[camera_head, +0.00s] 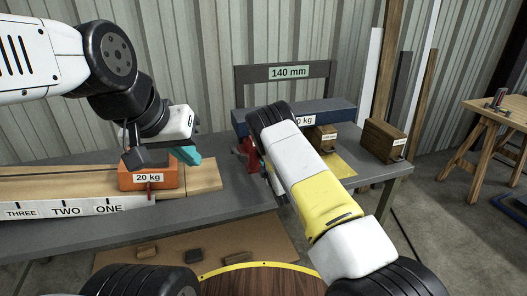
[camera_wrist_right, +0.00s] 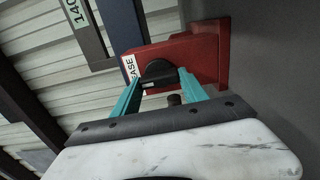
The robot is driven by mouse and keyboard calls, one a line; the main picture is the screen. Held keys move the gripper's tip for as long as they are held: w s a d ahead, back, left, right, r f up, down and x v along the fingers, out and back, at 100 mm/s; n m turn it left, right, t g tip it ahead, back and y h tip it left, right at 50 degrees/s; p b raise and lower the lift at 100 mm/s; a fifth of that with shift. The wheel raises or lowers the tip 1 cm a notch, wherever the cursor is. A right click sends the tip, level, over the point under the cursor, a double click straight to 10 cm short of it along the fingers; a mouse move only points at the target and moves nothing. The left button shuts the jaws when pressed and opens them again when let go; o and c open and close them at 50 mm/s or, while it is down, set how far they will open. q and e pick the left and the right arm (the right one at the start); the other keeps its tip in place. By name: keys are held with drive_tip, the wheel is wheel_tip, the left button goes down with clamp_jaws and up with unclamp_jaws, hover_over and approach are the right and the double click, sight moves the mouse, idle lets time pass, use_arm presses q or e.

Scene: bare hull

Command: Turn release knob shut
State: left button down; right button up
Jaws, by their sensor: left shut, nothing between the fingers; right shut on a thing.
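The release knob (camera_wrist_right: 157,71) is black and sits on the face of a red block (camera_wrist_right: 195,52) whose white label is partly cut off, reading "ASE". My right gripper (camera_wrist_right: 160,82) has its teal fingers on both sides of the knob and is shut on it. In the head view the red block (camera_head: 247,156) shows only in part, and my right arm hides the knob and the right gripper. My left gripper (camera_head: 186,155) is shut and empty, just above and beside the orange 20 kg block (camera_head: 148,178).
The orange block is on a wooden beam (camera_head: 203,178) marked ONE, TWO, THREE. A blue beam (camera_head: 335,112), a frame labelled 140 mm (camera_head: 325,72) and a brown wooden block (camera_head: 383,141) stand on the grey bench (camera_head: 225,204). A wooden trestle (camera_head: 490,112) is at the far right.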

drive_tip(key=shift+f, duration=0.1)
drive_tip(key=o, duration=1.4)
drive_tip(key=v, duration=0.8)
drive_tip(key=shift+w, duration=0.1)
